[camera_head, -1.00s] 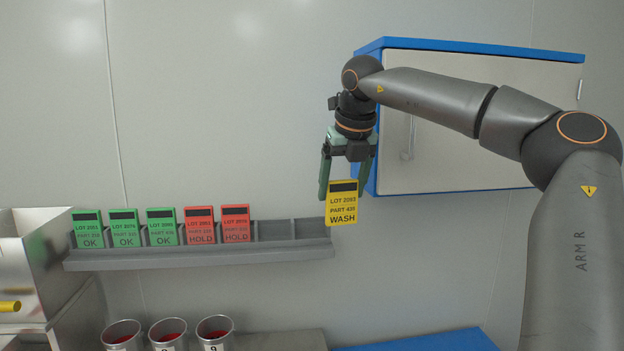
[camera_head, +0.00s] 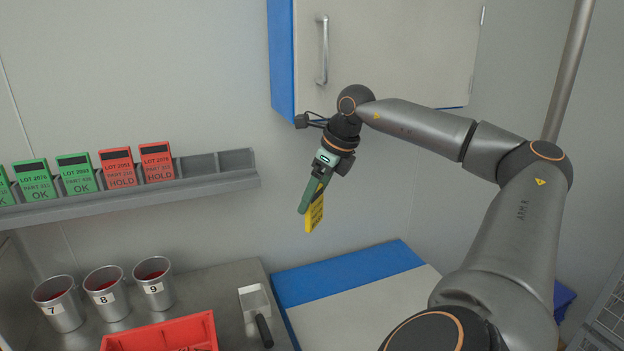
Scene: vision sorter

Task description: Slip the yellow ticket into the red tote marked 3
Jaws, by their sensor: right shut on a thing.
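The yellow ticket (camera_head: 315,213) is held in my right gripper (camera_head: 313,194), tilted and seen nearly edge-on, in the air in front of the wall and above the blue-and-white surface. The right gripper is shut on it. A red tote (camera_head: 165,334) shows at the bottom edge, lower left of the gripper and apart from it. The tote is cut off by the frame, and no number on it can be seen. My left gripper is not in view.
A grey rack (camera_head: 130,199) holds green and red tickets, with empty slots at its right end. Metal cups marked 7 (camera_head: 62,310), 8 (camera_head: 110,300) and 9 (camera_head: 157,290) stand below it. A wall cabinet (camera_head: 390,50) hangs above the gripper.

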